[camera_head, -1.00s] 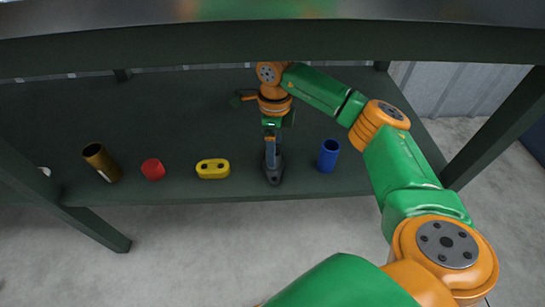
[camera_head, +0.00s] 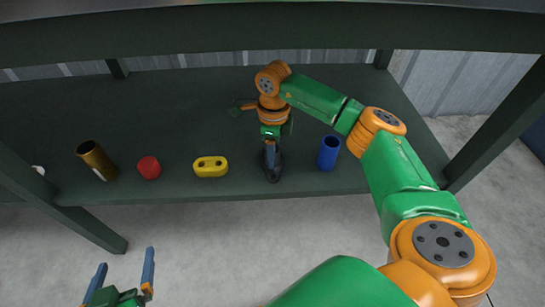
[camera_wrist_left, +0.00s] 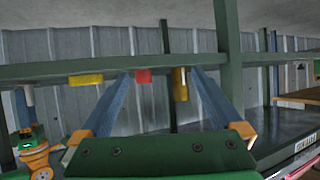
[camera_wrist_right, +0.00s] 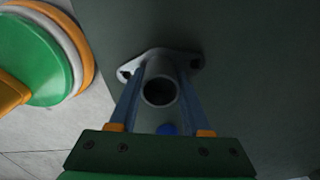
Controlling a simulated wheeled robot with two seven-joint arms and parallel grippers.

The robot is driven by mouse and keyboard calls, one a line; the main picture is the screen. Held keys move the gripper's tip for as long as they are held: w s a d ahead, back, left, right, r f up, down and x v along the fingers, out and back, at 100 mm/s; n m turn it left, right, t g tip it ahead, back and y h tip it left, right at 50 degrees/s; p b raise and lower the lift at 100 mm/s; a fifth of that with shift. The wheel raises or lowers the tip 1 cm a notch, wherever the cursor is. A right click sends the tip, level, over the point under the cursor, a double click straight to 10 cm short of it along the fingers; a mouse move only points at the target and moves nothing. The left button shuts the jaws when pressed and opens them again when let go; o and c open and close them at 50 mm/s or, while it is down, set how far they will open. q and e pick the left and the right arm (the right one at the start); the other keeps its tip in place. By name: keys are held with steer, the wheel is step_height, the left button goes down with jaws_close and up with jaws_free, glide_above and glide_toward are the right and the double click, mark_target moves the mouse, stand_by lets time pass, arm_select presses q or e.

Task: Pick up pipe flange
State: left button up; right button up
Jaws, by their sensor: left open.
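The pipe flange (camera_wrist_right: 160,68) is a grey upright tube on an oval base with bolt ears, in the right wrist view. In the head view its dark base (camera_head: 273,175) stands near the shelf's front edge. My right gripper (camera_head: 271,155) points down over it, with one finger on each side of the tube. Its fingers are partly closed and appear to press on the tube's sides. The flange seems to rest on the shelf. My left gripper (camera_head: 123,272) is open and empty, in front of and below the shelf edge.
On the dark green shelf (camera_head: 200,120) stand a brown tube (camera_head: 97,160), a red piece (camera_head: 149,168), a yellow two-hole block (camera_head: 210,167) and a blue tube (camera_head: 328,153). An upper beam (camera_head: 250,38) crosses above. Table legs frame both sides.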

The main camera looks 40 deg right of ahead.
jaws_close()
steer(key=shift+r, duration=0.1)
